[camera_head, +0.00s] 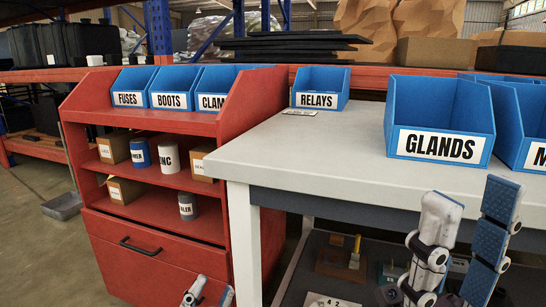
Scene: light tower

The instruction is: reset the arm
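My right gripper (472,198) stands upright at the lower right, in front of the workbench. Its two padded fingers are spread apart with nothing between them. My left gripper (214,285) shows only at the bottom edge, in front of the red cabinet's lower drawer. Its two fingertips are apart and nothing shows between them; the rest of it is out of frame.
A white workbench (300,150) carries blue bins labelled RELAYS (320,88) and GLANDS (438,118). A red cabinet (160,205) to the left holds bins, cans and boxes. The bench top's left part is mostly clear. Floor (35,250) shows at far left.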

